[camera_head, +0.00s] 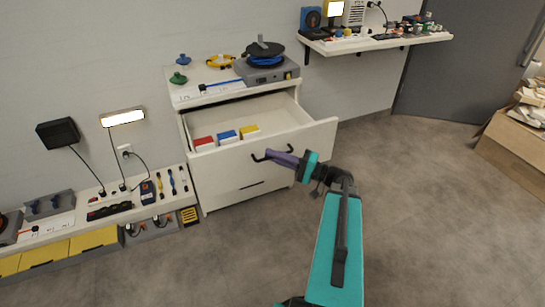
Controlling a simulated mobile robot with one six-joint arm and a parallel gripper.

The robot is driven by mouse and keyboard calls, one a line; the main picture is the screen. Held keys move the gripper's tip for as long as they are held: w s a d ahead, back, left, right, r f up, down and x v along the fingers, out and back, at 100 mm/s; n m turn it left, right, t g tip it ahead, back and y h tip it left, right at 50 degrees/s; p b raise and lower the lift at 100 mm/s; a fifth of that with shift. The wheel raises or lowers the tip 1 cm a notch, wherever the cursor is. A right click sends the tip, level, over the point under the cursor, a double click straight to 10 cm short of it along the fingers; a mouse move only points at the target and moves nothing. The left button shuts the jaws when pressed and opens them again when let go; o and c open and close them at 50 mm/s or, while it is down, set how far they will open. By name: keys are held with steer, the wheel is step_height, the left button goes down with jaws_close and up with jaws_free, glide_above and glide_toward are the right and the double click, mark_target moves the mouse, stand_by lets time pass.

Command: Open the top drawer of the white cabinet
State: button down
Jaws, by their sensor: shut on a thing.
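The white cabinet (237,192) stands against the wall in the middle of the head view. Its top drawer (318,134) is pulled well out, and its inside shows. My gripper (271,154), with a purple end, is at the drawer front and shut on the black drawer handle (257,159). The ends of the handle show on both sides of the gripper, and its middle is hidden.
A low bench (88,222) with tools is at left. A wall shelf (375,43) is at upper right. Cardboard cartons (516,140) stand at far right. The floor right of the drawer is clear.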

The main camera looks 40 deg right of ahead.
steer(key=shift+d, duration=0.25)
steer(key=c, duration=2.1)
jaws_free()
steer(key=shift+w+a, duration=0.1)
steer(key=shift+a, duration=0.05)
steer(key=p+v, duration=0.1)
steer(key=v, duration=1.2)
steer(key=shift+s+f, duration=0.1)
steer(key=shift+s, duration=0.25)
